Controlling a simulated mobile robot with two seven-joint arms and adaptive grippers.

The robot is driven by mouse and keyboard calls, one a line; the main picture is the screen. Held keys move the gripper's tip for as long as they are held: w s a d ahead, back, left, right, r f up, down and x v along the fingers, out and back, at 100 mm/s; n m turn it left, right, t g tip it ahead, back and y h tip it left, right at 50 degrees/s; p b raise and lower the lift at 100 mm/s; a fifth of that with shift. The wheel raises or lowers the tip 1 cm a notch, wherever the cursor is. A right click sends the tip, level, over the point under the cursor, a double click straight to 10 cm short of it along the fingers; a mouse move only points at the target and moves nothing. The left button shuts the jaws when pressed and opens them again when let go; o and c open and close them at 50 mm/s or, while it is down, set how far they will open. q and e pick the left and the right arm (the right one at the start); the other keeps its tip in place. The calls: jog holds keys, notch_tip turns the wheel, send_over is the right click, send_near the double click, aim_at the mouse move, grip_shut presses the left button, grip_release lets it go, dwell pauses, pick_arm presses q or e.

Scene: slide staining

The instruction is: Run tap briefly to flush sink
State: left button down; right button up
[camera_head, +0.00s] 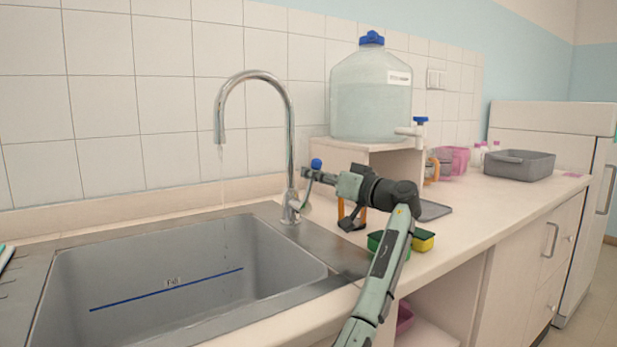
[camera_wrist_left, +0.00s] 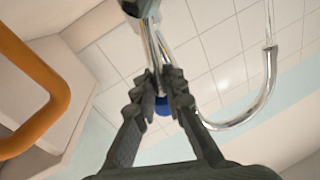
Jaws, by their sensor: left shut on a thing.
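The chrome tap (camera_head: 290,135) stands behind the sink (camera_head: 200,270), its curved spout over the basin. A thin stream of water (camera_head: 223,190) falls from the spout. The tap's lever ends in a blue knob (camera_head: 316,163). My left gripper (camera_head: 310,173) is shut on the lever at the knob, to the right of the tap body. In the left wrist view the fingers (camera_wrist_left: 160,82) close around the lever beside the blue knob (camera_wrist_left: 162,106). The sink wall carries a blue line with a label above it. No pooled water is clear in the visible basin. My right gripper is not in view.
A large water container (camera_head: 370,100) with its own spigot stands on a wooden shelf (camera_head: 350,148) behind my arm. A green tub (camera_head: 376,241) and a yellow-green sponge (camera_head: 422,241) sit beside my forearm. A grey bin (camera_head: 520,165) stands farther right.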

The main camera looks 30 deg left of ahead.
pick_arm(q)
jog(key=shift+r, duration=0.4)
jog(key=c, duration=1.6)
grip_release()
jog(key=shift+o, duration=0.5)
jog(key=shift+f, duration=0.1)
jog(key=shift+d+f, duration=0.1)
jog(key=v, duration=1.1)
jog(key=shift+d, duration=0.4)
jog(key=shift+s, duration=0.1)
